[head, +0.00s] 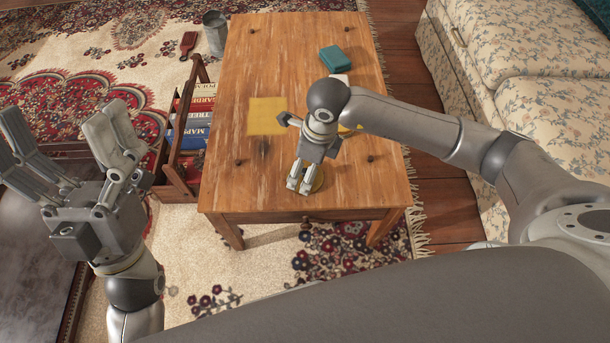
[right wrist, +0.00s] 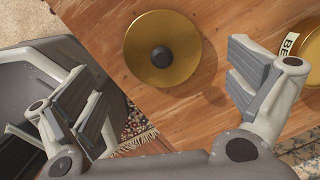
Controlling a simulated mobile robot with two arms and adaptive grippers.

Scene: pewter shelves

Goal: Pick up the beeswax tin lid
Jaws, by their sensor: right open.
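The beeswax tin lid (right wrist: 162,54) is a round gold disc with a dark knob at its centre, lying on the wooden table. In the head view only a gold edge of the lid (head: 318,181) shows, near the table's front edge; my right gripper hides the rest. My right gripper (head: 304,180) is open and empty above the lid. In the right wrist view its fingers (right wrist: 160,75) stand apart, with the lid beyond and between them. A gold tin (right wrist: 311,52) with a partly seen "BE" label stands at the right. My left gripper (head: 62,135) is open and empty, left of the table.
The wooden table (head: 235,190) also holds a yellow cloth (head: 267,115) and a teal block (head: 336,58). A wooden carrier of books (head: 195,110) and a metal bucket (head: 215,33) stand left of it. A floral sofa (head: 535,90) is at the right.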

